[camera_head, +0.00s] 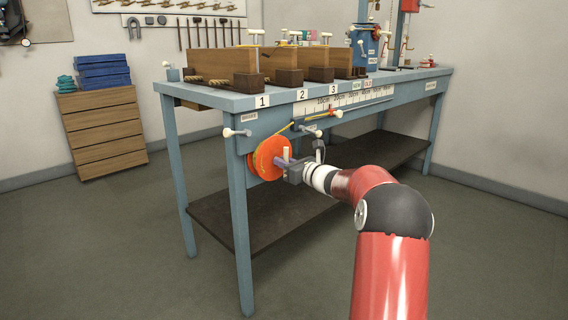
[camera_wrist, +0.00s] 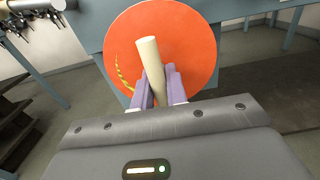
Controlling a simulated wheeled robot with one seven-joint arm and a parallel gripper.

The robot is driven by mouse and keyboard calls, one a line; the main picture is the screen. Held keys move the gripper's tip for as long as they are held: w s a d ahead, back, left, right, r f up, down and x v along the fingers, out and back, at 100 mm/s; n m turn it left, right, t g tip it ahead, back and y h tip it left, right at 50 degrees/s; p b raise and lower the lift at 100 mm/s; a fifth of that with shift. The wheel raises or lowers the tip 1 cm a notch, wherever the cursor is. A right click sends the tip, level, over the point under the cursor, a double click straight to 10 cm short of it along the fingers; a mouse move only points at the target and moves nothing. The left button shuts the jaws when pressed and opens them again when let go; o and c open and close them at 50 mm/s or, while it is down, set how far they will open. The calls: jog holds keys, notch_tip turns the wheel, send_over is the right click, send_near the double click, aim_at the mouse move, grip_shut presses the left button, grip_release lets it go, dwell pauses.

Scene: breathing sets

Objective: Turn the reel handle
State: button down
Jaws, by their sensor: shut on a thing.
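The orange reel (camera_head: 264,157) is a disc mounted at the front of the blue bench, below its top. In the wrist view the reel's face (camera_wrist: 196,48) fills the upper middle. Its cream, rod-shaped handle (camera_wrist: 149,54) stands out from the face and leans slightly. My gripper (camera_head: 281,161) is in front of the reel. In the wrist view its two purple fingers (camera_wrist: 158,84) are closed on either side of the handle. The handle's lower end is partly hidden between the fingers. A yellow cord shows at the reel in both views.
The blue bench (camera_head: 220,97) carries wooden blocks, numbered labels and a ruler strip. Its leg (camera_head: 241,240) stands left of the reel, and a dark lower shelf (camera_head: 215,215) lies beneath. White-knobbed pegs (camera_head: 229,132) jut from the bench front near the reel. The floor in front is clear.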

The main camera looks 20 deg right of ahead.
jog(key=c, duration=1.4)
grip_release()
jog(key=shift+o, duration=0.2)
jog(key=v, duration=0.8)
